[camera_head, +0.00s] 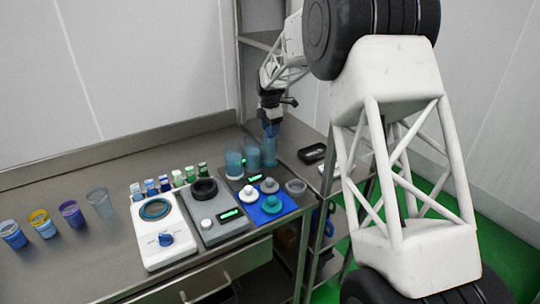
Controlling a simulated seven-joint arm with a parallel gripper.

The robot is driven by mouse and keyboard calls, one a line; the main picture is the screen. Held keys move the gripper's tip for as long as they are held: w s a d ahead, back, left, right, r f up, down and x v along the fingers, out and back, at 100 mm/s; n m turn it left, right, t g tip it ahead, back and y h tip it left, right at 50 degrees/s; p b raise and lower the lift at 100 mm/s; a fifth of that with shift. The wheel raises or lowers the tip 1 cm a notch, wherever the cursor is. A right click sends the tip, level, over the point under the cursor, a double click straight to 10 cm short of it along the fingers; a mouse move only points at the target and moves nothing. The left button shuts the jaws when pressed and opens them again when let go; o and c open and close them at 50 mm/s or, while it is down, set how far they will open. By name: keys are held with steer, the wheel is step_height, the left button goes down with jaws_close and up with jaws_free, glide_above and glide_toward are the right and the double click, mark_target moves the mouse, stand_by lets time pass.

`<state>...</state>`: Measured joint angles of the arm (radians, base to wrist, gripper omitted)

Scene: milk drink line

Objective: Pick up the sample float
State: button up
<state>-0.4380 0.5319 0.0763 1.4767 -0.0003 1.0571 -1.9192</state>
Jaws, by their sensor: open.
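My gripper (270,132) points down at the back right of the steel table, over a translucent teal cup (269,156). Its fingers are small here, and I cannot tell whether they reach into the cup. Several small round knobbed pieces are on a blue mat (287,208) in front: a white one (249,193), a grey one (270,185) and a teal one (272,204). The gripper is behind and above them, apart from them. I cannot tell which thing is the sample float.
Two more teal cups (234,163) (252,154) stand left of the gripper. A white device (157,244) and a grey device (218,226) stand left of the mat. Small bottles (178,178) line up behind them. Coloured cups (41,223) stand far left.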

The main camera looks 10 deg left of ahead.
jaws_close()
steer(key=shift+r, duration=0.1)
stand_by(0.4)
step_height(320, 180, up, 12)
steer(key=s+d, duration=0.3)
steer(key=s, duration=0.5)
steer(key=s+d, duration=0.4)
steer(key=s, duration=0.4)
steer(key=shift+s+d, duration=0.2)
steer(key=shift+d, duration=0.05)
stand_by(0.4)
stand_by(0.6)
steer(key=w+a+r, duration=0.1)
steer(key=w+a, duration=0.1)
steer(key=a, duration=0.7)
steer(key=w+a+r, duration=0.2)
steer(key=w+a, duration=0.1)
steer(key=a, duration=0.7)
steer(key=shift+r, duration=0.25)
